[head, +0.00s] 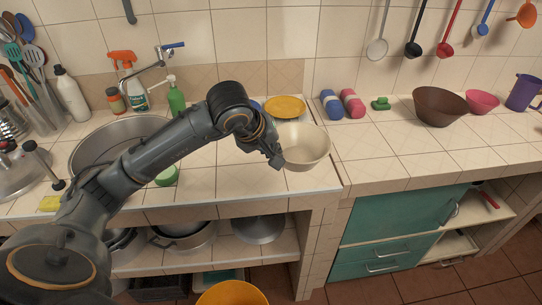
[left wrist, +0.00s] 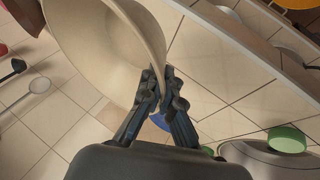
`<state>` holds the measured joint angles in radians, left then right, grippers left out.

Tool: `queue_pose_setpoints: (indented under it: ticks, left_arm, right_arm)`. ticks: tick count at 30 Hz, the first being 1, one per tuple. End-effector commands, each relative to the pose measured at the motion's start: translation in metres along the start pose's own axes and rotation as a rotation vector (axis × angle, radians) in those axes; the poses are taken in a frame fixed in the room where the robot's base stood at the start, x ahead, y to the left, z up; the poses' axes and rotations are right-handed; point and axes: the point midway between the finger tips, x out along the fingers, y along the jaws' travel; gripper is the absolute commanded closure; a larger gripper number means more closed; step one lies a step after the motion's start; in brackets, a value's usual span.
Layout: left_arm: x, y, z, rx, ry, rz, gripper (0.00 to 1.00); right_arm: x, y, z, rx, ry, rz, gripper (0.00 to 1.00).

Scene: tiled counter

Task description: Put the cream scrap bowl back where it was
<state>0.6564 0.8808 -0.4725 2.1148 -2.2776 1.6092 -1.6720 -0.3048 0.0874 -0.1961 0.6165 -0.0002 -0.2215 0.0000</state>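The cream scrap bowl (head: 305,147) is over the right part of the left counter section, near its front edge. In the head view I cannot tell whether it touches the tiles. My left gripper (head: 277,163) is at the bowl's left rim. In the left wrist view the left gripper's fingers (left wrist: 161,84) are closed together with the rim of the bowl (left wrist: 110,45) between them. The bowl's inside looks empty where it shows. My right gripper is in neither view.
Behind the bowl lies an orange-yellow round dish (head: 286,106). A sink (head: 85,150) with a green bottle (head: 176,97) is at left. Blue and pink rolls (head: 341,103), a green item (head: 381,103) and a brown bowl (head: 440,106) stand at right. An orange bucket (head: 232,294) is below.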

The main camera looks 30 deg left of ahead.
Motion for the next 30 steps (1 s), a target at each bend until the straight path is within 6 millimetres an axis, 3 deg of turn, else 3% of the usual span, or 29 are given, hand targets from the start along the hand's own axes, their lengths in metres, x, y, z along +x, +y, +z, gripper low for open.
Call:
queue_pose_setpoints:
  ticks: [6,12,22,27,30]
  left_arm:
    - [0.035,-0.017,-0.044,-0.007,-0.003,-0.002,1.0]
    - [0.078,-0.037,-0.064,-0.005,-0.005,-0.001,1.0]
    - [0.112,-0.053,-0.076,-0.001,-0.002,0.001,1.0]
    - [0.13,-0.062,-0.067,-0.002,-0.004,0.002,1.0]
    - [0.136,-0.064,-0.066,0.001,0.0,0.004,1.0]
  right_arm:
    - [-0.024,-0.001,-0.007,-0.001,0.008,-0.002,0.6]
    - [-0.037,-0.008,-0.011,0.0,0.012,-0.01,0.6]
    - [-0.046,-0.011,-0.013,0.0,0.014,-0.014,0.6]
    - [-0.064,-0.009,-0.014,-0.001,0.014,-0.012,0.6]
    - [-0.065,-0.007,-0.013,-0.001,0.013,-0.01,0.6]
